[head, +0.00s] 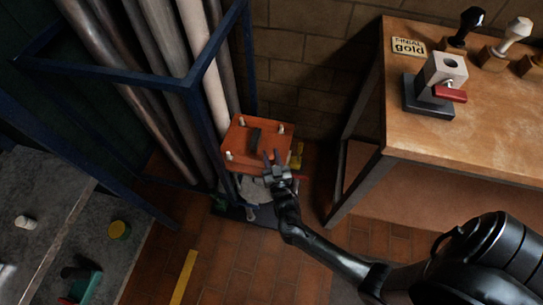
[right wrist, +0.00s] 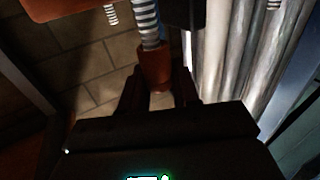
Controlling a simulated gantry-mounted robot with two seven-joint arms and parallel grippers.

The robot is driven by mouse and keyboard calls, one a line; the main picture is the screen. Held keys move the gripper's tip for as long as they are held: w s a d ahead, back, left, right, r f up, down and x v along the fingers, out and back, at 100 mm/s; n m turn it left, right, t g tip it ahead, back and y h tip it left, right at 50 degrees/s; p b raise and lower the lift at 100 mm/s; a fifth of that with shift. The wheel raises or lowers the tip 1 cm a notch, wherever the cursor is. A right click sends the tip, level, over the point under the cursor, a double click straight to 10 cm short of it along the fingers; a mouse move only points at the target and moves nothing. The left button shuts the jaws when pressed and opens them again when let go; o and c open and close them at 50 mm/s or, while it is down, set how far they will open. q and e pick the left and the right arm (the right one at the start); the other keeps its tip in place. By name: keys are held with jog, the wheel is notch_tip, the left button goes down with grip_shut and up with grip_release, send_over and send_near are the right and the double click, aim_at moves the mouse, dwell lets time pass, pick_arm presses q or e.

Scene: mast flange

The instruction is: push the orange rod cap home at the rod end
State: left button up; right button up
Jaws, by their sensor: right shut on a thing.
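In the right wrist view the orange rod cap (right wrist: 154,66) sits at the end of a pale, ridged rod (right wrist: 147,22). The cap's rim meets the rod; how deep the rod goes inside is hidden. My right gripper (right wrist: 158,90) is shut on the cap, one dark finger on each side. In the head view my right gripper (head: 276,168) is at the front right edge of the orange flange plate (head: 248,158). The cap cannot be made out there. My left gripper is in neither view.
Several pale rod ends stick up from the plate. A blue frame (head: 200,100) with tall pipes stands close on the left. A wooden bench (head: 490,120) with a red-handled clamp (head: 448,93) is at right. A grey table (head: 55,200) with small parts is at lower left.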

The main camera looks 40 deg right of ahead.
jog(key=shift+f+b, duration=0.45)
jog(key=shift+f, duration=0.25)
jog(key=shift+f+b, duration=0.35)
jog(key=shift+f, duration=0.1)
jog(key=o, duration=1.1)
jog(key=shift+s+a+r+p, duration=0.1)
jog(key=shift+s+a+p, duration=0.15)
jog(key=shift+s+p, duration=0.15)
jog(key=shift+p+v, duration=1.6)
jog(key=shift+v, duration=3.35)
